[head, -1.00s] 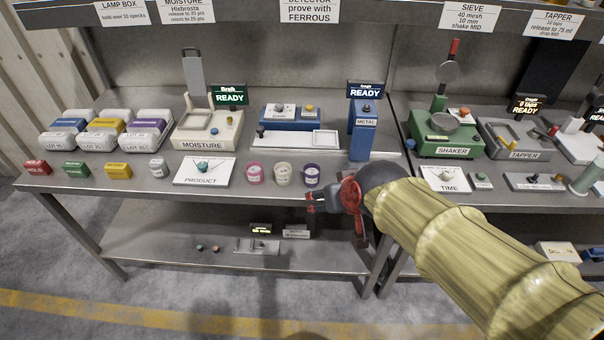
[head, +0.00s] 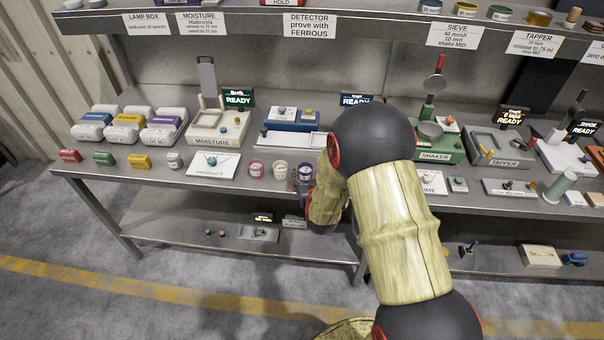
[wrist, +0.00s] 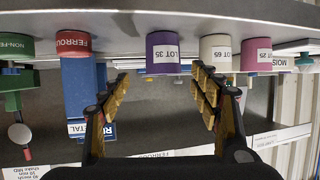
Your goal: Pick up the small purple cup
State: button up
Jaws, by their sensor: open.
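The small purple cup (head: 306,172) stands near the front edge of the bench, at the right end of a row with a white and a pink cup. My gripper (head: 303,188) is close in front of it and hides part of it. In the wrist view, which looks turned over, the purple cup (wrist: 162,50) carries a LOT 35 label and lies beyond the fingertips, between their lines. My gripper (wrist: 160,80) is open there, with nothing between the fingers.
The white cup (wrist: 215,50) stands close beside the purple one, near one finger's line. The pink cup (head: 256,169) is beyond it. A red FERROUS piece (wrist: 73,43) and the blue metal detector (wrist: 78,85) lie on the other side. A lower shelf (head: 190,238) runs below.

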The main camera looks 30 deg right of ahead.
aim_at(306, 172)
jog(key=x, duration=0.2)
jog(key=b+x, duration=0.1)
jog(key=x, duration=0.2)
jog(key=shift+w+a+f, duration=0.15)
jog(key=shift+w+f, duration=0.05)
jog(key=shift+w, duration=0.05)
jog(key=shift+w+f+b, duration=0.1)
jog(key=shift+w+b, duration=0.2)
jog(key=shift+w, duration=0.2)
jog(key=shift+c, duration=0.9)
jog(key=c, duration=1.1)
jog(key=shift+c, duration=0.3)
